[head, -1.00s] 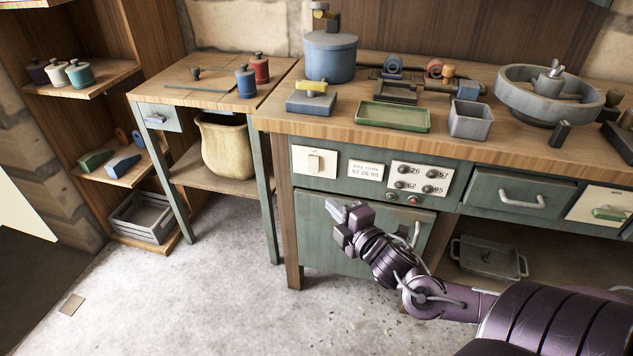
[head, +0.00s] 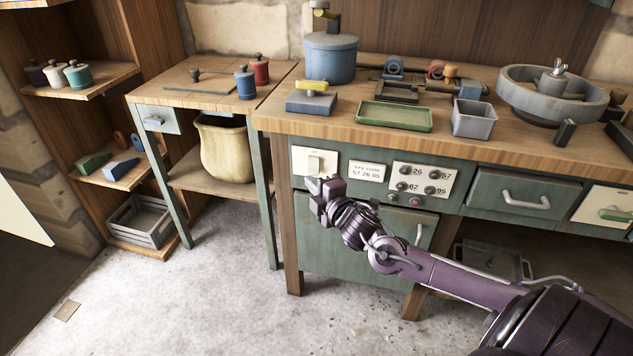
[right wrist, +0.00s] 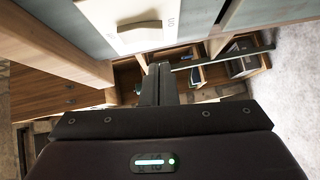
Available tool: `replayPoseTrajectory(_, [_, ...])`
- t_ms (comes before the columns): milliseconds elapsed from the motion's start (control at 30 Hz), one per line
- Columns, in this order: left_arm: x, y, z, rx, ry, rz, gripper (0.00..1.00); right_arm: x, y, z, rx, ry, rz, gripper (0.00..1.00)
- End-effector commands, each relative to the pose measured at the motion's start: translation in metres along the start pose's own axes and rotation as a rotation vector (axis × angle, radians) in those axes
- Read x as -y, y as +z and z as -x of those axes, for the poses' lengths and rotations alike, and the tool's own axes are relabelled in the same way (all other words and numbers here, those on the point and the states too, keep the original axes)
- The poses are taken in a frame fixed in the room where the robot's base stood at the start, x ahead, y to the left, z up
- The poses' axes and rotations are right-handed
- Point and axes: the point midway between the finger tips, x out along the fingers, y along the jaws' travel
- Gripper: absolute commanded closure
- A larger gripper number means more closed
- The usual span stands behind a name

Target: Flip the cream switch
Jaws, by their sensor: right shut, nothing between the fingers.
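The cream switch (head: 315,164) sits on a pale plate at the left end of the green bench front. In the right wrist view the switch (right wrist: 140,32) shows large at the top, its rocker jutting from the plate. My right gripper (head: 323,184) is shut and empty, just below the switch in the head view and partly in front of the plate's lower edge. In the right wrist view its closed fingertips (right wrist: 160,70) appear below the switch, seemingly apart from it. My left gripper is in neither view.
Right of the switch are a label card (head: 366,171) and a panel of several knobs (head: 421,180). A green cabinet door (head: 350,240) is below. The bench top (head: 345,119) overhangs above. A small side table (head: 180,101) stands left, with open floor in front.

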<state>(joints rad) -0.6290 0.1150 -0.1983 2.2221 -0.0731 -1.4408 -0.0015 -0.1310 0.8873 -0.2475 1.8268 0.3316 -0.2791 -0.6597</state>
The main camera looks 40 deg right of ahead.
Motion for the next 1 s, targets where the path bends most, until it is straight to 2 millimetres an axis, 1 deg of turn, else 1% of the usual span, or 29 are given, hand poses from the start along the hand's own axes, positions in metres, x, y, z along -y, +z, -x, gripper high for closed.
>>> replayPoseTrajectory(33, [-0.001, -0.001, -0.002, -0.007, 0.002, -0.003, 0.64, 0.000, 0.007, -0.006, 0.002, 0.003, 0.002, 1.00])
replayPoseTrajectory(200, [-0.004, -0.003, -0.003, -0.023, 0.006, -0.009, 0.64, 0.000, 0.018, -0.017, 0.001, 0.000, 0.001, 1.00])
replayPoseTrajectory(600, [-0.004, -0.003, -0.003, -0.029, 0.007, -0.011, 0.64, 0.000, 0.021, -0.019, 0.000, 0.000, 0.001, 1.00])
replayPoseTrajectory(700, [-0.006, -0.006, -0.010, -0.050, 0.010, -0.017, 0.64, 0.004, 0.023, -0.021, 0.000, 0.016, 0.015, 1.00])
replayPoseTrajectory(767, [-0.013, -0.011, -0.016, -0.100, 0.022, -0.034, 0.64, 0.007, 0.025, -0.024, 0.001, 0.040, 0.037, 1.00])
replayPoseTrajectory(833, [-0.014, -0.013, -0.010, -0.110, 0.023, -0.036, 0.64, 0.001, 0.025, -0.024, 0.000, 0.046, 0.045, 1.00])
replayPoseTrajectory(1000, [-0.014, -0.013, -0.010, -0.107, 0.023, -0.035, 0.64, 0.001, 0.025, -0.024, 0.000, 0.045, 0.044, 1.00])
